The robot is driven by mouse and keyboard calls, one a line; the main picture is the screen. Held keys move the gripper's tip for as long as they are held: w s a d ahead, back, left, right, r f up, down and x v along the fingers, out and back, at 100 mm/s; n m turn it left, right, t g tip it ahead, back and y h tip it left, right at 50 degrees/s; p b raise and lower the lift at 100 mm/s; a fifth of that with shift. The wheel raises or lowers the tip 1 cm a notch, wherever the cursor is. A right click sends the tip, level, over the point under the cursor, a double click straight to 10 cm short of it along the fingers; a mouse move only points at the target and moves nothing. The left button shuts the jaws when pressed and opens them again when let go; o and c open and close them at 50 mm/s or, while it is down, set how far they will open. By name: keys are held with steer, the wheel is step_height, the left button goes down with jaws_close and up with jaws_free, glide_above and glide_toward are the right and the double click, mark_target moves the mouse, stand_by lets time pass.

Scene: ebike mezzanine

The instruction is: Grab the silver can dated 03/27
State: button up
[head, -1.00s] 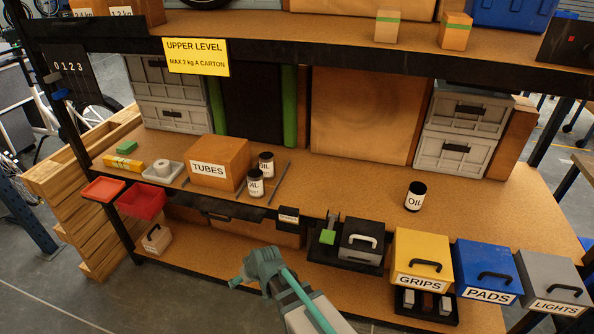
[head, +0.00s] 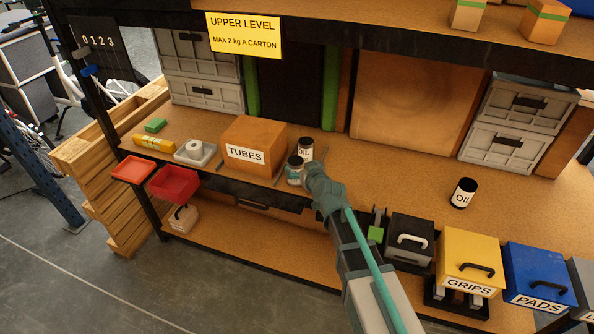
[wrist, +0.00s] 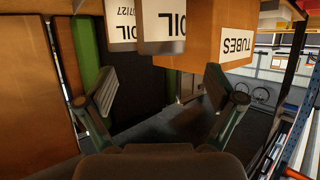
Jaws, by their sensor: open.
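Two cans labelled OIL stand right of the TUBES box, a rear can (head: 305,148) and a nearer can (head: 294,171). A third OIL can (head: 463,193) stands alone farther right. In the wrist view the rear can (wrist: 120,22) shows a date ending in "/27", its first part not surely readable. The nearer can (wrist: 163,32) shows OIL; no date is readable. The tops of both are cut off there. My gripper (head: 313,178) is open and empty, close beside the nearer can at the shelf's front edge. Its spread fingers show in the wrist view (wrist: 160,90).
The TUBES box (head: 253,145) stands close left of the cans. The upper shelf beam (head: 380,45) runs overhead. A black box (head: 409,242) and the GRIPS bin (head: 469,262) hang at the front right. The shelf between the paired cans and the lone can is clear.

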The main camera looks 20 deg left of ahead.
mark_target(295, 163)
steer(key=x, duration=0.2)
steer(key=p+x, duration=0.1)
steer(key=x, duration=0.2)
steer(key=p+x, duration=0.1)
steer(key=x, duration=0.1)
steer(key=shift+a+f, duration=0.1)
steer(key=shift+f, duration=0.3)
steer(key=shift+s, duration=0.1)
steer(key=c, duration=1.5)
